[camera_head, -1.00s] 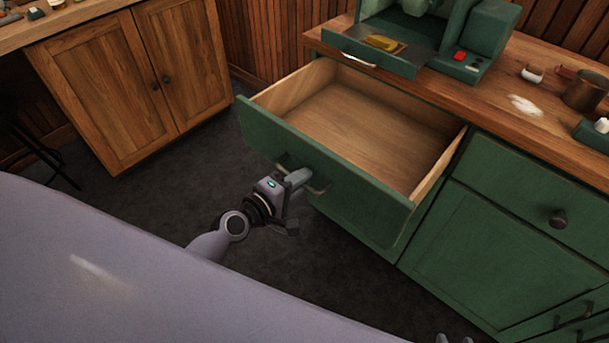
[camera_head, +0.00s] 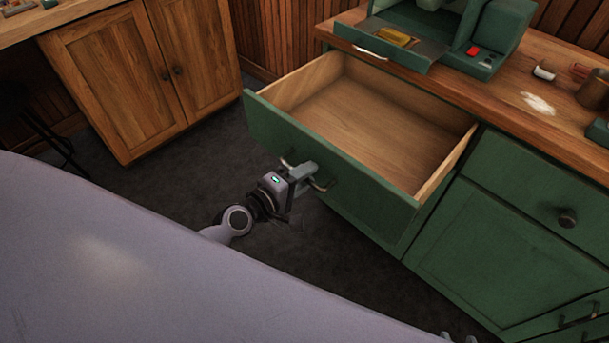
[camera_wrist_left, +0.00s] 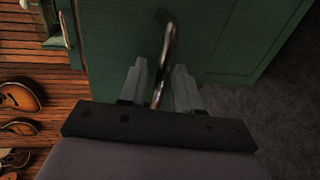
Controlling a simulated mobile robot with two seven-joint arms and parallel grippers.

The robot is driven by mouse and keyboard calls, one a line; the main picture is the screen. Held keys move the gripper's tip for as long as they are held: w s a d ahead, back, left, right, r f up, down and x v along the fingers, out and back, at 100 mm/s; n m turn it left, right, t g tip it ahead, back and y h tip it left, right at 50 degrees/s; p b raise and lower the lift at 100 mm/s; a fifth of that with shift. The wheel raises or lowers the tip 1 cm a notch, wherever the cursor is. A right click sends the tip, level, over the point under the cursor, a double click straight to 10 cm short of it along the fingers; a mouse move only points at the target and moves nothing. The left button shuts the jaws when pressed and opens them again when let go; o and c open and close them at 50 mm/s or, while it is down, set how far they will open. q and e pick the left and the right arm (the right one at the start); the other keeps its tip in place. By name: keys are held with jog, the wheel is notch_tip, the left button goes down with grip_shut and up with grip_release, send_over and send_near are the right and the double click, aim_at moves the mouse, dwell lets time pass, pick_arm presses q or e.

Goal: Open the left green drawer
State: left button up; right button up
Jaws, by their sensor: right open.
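The left green drawer (camera_head: 330,172) is pulled far out of the green cabinet, and its pale wooden inside (camera_head: 370,125) is empty. A curved metal handle (camera_head: 321,187) sits on its front. My left gripper (camera_head: 303,172) is at this handle. In the left wrist view the handle (camera_wrist_left: 168,45) passes between the two fingers (camera_wrist_left: 160,88), which stand apart with a gap beside it. Only the tips of my right gripper (camera_head: 458,339) show at the bottom edge of the head view, away from the drawer.
The wooden countertop (camera_head: 500,85) above carries a green machine (camera_head: 490,35) and small items. A closed green drawer with a round knob (camera_head: 567,218) is to the right. A wooden cupboard (camera_head: 130,80) stands at the left. Dark floor (camera_head: 190,165) lies between.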

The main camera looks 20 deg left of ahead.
pick_arm(q)
jog(key=v, duration=0.7)
jog(key=shift+s, duration=0.1)
dwell(0.5)
jog(key=s+f+m+g+y+p, duration=0.1)
jog(key=s+f+m+g, duration=0.1)
jog(key=s+m, duration=0.4)
jog(key=s+d+f+m+g+y+p, duration=0.1)
jog(key=s+f+m, duration=0.4)
jog(key=m, duration=0.5)
jog(key=shift+s+g+y, duration=0.6)
jog(key=shift+s, duration=0.05)
